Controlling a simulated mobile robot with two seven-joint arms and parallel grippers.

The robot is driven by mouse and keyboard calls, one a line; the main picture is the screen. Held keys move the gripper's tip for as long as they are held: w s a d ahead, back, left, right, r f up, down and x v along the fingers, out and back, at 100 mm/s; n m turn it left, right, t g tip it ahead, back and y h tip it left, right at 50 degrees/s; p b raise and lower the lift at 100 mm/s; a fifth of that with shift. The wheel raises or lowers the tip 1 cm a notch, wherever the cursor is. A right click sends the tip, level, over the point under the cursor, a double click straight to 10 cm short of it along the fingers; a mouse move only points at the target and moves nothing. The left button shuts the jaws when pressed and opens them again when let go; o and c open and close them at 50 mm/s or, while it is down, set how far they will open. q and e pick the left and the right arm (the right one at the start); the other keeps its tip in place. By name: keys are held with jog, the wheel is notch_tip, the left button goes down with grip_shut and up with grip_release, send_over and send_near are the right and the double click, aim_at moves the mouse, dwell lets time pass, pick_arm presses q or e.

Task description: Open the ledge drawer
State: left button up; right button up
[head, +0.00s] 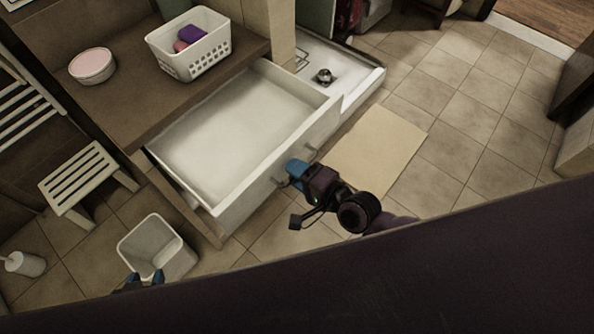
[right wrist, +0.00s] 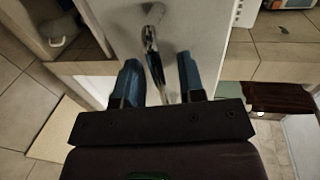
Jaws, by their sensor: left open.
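The white ledge drawer (head: 235,130) is pulled out under the brown ledge (head: 125,95) in the head view, and its empty inside shows. Its front has a small metal handle (head: 310,151), which shows up close in the right wrist view (right wrist: 152,42). My right gripper (head: 295,168) is at the drawer front. In the right wrist view its two blue fingers (right wrist: 160,78) stand apart with the handle between them, with gaps visible on both sides. My left gripper (head: 142,281) shows only its blue fingertips, by the white bin at the lower left; it is open.
A white basket (head: 194,55) with purple items and a round pink-topped tub (head: 92,66) stand on the ledge. A slatted stool (head: 85,185) and a white bin (head: 158,245) stand on the floor at left. A beige mat (head: 380,150) lies right of the drawer.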

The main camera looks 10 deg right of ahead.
jog(key=v, duration=1)
jog(key=shift+s+d, duration=0.2)
jog(key=shift+s, duration=0.15)
dwell(0.3)
jog(key=s+d+f+n+h, duration=0.3)
jog(key=d+n+h, duration=0.1)
jog(key=d+n, duration=0.2)
jog(key=s+d+f+n+g+h+p, duration=0.1)
jog(key=s+d+f+n+h, duration=0.2)
jog(key=d+n+h, duration=0.2)
jog(key=shift+d+n+g+p, duration=0.3)
jog(key=shift+d+n, duration=0.2)
jog(key=shift+d, duration=0.1)
